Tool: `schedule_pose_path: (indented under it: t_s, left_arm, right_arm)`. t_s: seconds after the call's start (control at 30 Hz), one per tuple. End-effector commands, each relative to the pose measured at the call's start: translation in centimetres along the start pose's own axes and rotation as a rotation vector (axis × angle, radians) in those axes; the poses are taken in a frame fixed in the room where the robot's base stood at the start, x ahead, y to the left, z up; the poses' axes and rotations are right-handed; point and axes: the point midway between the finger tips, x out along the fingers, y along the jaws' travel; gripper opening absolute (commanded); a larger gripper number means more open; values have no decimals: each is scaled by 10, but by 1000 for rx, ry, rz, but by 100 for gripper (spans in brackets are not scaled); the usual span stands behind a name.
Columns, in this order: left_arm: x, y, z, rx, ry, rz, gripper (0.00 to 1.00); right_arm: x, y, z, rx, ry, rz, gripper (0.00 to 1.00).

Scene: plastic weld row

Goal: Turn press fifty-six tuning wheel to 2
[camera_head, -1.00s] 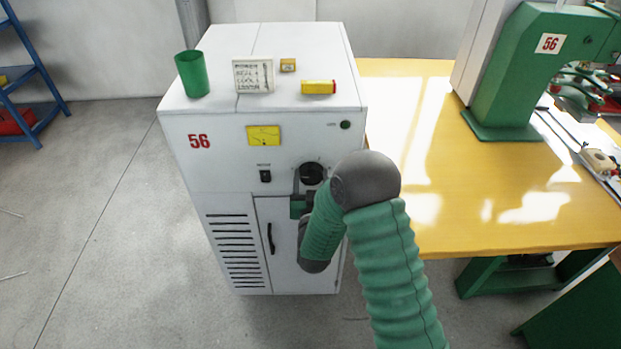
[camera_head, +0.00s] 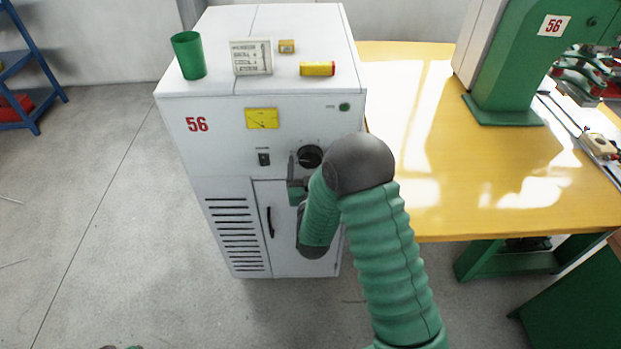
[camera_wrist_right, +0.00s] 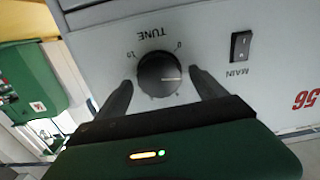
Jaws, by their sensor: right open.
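The tuning wheel is a black round knob (camera_head: 310,156) on the front of the white cabinet marked 56 (camera_head: 225,150). In the right wrist view the knob (camera_wrist_right: 160,74) sits under the word TUNE, seen upside down, with a 0 and a 10 on its scale. A pale pointer line on it points right in that view. My right gripper (camera_wrist_right: 161,80) is open, its two dark fingers on either side of the knob, with narrow gaps apparent. In the head view my right gripper (camera_head: 300,163) is partly hidden by my arm.
A yellow meter (camera_head: 262,118) and black MAIN switch (camera_head: 264,159) are left of the knob. A green cup (camera_head: 189,56), card (camera_head: 251,57) and small boxes stand on top. A yellow table (camera_head: 420,150) with a green press (camera_head: 510,75) is at right. Floor at left is mostly clear.

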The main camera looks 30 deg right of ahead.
Motion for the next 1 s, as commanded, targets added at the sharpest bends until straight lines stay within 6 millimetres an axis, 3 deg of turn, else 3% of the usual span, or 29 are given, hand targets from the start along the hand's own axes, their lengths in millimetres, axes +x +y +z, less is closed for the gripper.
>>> schedule_pose_path:
  t_s: [0.37, 0.4, 0.43, 0.57, 0.73, 1.0]
  left_arm:
    - [7, 0, 2, 0, 0, 0, 0]
    - [-4, 0, 0, 0, -2, 0, 0]
    - [-19, 0, -4, 0, -2, 0, 0]
    - [-44, 0, -11, 0, 1, 0, 0]
    - [-54, 0, -13, 0, 0, 0, 0]
    - [-54, 0, -12, 0, 0, 0, 0]
  right_arm:
    - [-102, -2, 3, -2, -3, -7, 81]
    - [-111, -1, -4, -4, -6, -5, 81]
    - [-115, -1, -9, -4, -9, -3, 81]
    - [-136, 0, -8, -6, -7, -4, 81]
    - [-156, -1, -2, -2, -4, -1, 81]
    - [-160, 0, 1, 0, 0, -1, 81]
